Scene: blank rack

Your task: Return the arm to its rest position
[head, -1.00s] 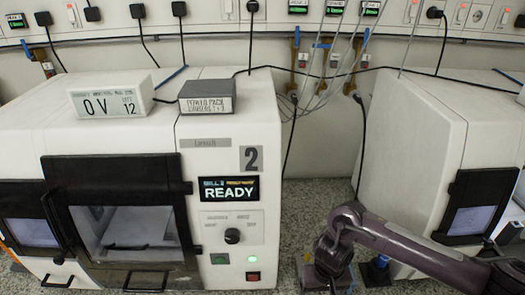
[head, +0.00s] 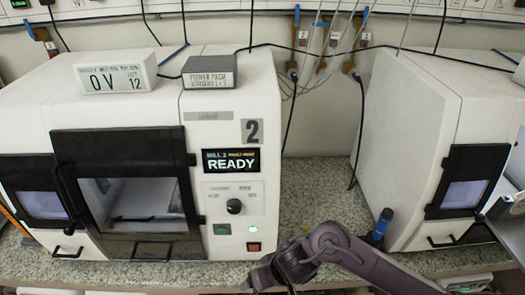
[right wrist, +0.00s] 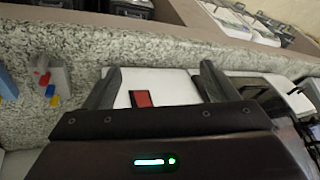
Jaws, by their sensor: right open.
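My right arm (head: 345,250) comes in from the lower right of the head view and bends at the front edge of the bench. A white surface with a red patch (right wrist: 143,98) shows beyond and between the fingers. I cannot tell whether anything touches them. My left gripper is not in view.
A white mill (head: 230,120) reading READY stands on the speckled bench (head: 320,190). Another white machine (head: 400,120) stands at the right. A blue-capped item (head: 381,225) is beside the arm. Bench between the machines is mostly clear. Coloured items (right wrist: 45,80) show at left in the wrist view.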

